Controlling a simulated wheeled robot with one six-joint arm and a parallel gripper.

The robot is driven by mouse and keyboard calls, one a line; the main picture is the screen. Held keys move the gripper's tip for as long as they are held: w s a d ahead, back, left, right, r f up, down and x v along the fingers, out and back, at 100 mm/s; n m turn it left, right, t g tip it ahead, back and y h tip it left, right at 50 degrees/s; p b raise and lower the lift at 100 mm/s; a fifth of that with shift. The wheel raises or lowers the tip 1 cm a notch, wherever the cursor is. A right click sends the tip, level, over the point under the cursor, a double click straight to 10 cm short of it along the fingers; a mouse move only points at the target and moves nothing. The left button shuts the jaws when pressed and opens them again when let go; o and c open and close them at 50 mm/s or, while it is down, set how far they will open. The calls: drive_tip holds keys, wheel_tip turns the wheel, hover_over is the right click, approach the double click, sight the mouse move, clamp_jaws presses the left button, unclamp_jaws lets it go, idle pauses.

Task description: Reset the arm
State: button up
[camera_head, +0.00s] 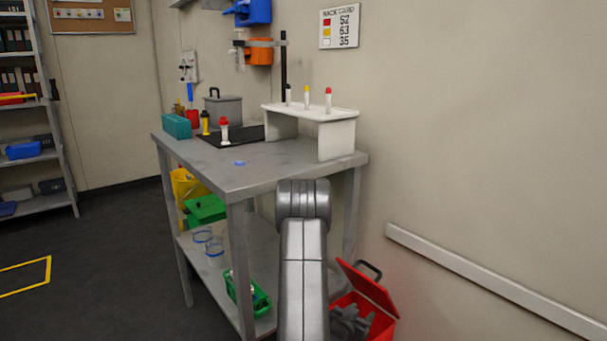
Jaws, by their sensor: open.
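My arm (303,275) rises from the bottom of the head view, and its rounded joint (303,198) is in front of the right end of the workbench. My gripper is not visible. The arm covers part of the bench's front edge and lower shelf. The grey workbench (255,178) stands against the wall.
A red open box (370,285) with grey contents stands on the floor, close right of my arm. A black mat (238,137), a teal box (177,126) and a grey lidded container (223,108) are on the bench. A white rail (480,278) runs along the right wall. Floor at left is clear.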

drive_tip(key=f+p+v, duration=0.1)
drive_tip(key=p+v, duration=0.1)
drive_tip(key=v, duration=1.2)
drive_tip(key=f+b+x, duration=0.1)
drive_tip(key=b+x, duration=0.2)
drive_tip(key=x, duration=1.2)
drive_tip(key=s+a+r+n+t+y+p, duration=0.1)
drive_tip(key=s+a+r+n+y+p, duration=0.1)
drive_tip(key=a+r+p, duration=0.3)
drive_tip(key=s+a+r+n+t+y+p, duration=0.1)
drive_tip(key=a+r+p, duration=0.5)
drive_tip(key=r+p, duration=0.7)
drive_tip(key=s+a+r+n+y+p, duration=0.3)
drive_tip(key=r+p, duration=0.6)
drive_tip(key=p, duration=0.7)
drive_tip(key=a+n+y, duration=0.1)
drive_tip(key=a+y, duration=0.1)
drive_tip(key=a, duration=0.1)
drive_tip(key=shift+r+t+y+p, duration=0.2)
drive_tip(key=shift+t+y+p, duration=0.1)
drive_tip(key=shift+t, duration=0.1)
drive_tip(key=shift+s, duration=0.15)
